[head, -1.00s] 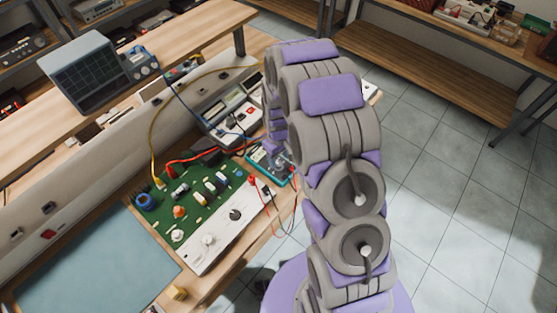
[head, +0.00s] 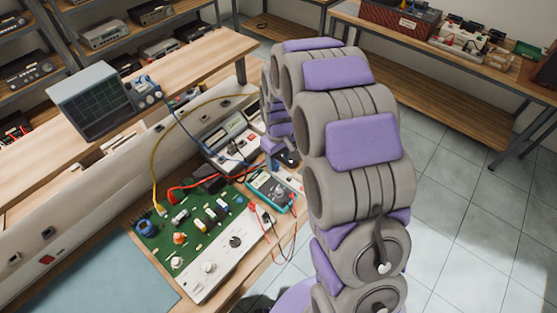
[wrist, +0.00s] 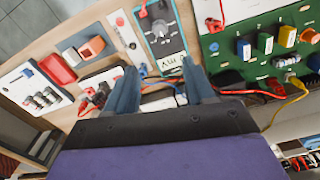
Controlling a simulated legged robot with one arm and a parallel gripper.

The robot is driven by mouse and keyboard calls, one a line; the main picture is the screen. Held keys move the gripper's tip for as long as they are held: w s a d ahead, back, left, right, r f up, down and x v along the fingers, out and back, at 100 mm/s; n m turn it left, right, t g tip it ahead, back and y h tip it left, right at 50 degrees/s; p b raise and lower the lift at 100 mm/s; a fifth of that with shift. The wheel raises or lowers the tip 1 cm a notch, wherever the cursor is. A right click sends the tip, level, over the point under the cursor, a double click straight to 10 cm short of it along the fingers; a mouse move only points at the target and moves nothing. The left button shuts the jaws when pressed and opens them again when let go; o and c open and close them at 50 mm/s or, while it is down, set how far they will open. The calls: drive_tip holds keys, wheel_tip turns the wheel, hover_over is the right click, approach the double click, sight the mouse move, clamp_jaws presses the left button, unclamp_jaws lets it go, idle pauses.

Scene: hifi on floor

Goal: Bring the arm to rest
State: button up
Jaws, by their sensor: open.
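My arm (head: 360,190), grey with purple pads, rises at the right of the head view and folds over toward the bench. Its far end is mostly hidden behind its own links, near the bench's right edge. In the wrist view, my gripper (wrist: 160,68) has its two blue-grey fingers spread apart with nothing held between them. The fingers point at the bench panel. A teal multimeter (wrist: 161,32) lies just beyond the fingertips; it also shows in the head view (head: 268,191). I cannot tell whether the fingers touch anything.
A green circuit board (head: 205,218) with a white control strip and red, yellow and blue cables lies on the bench. An oscilloscope (head: 92,103) stands on the shelf behind. Another workbench (head: 440,75) stands at the back right. The tiled floor (head: 455,210) on the right is clear.

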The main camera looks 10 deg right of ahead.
idle(0.3)
drive_tip(key=s+r+m+g+b, duration=0.1)
drive_tip(key=s+r, duration=0.4)
drive_tip(key=s, duration=0.4)
drive_tip(key=s+r+m+b, duration=0.1)
drive_tip(key=s+r+m, duration=0.1)
drive_tip(key=s+r, duration=0.45)
drive_tip(key=s+m+b, duration=0.1)
drive_tip(key=s+m, duration=0.1)
drive_tip(key=s, duration=1.7)
drive_tip(key=shift+d+r+g, duration=0.2)
drive_tip(key=shift+r+g, duration=0.2)
drive_tip(key=shift+c, duration=1)
drive_tip(key=shift+a, duration=0.1)
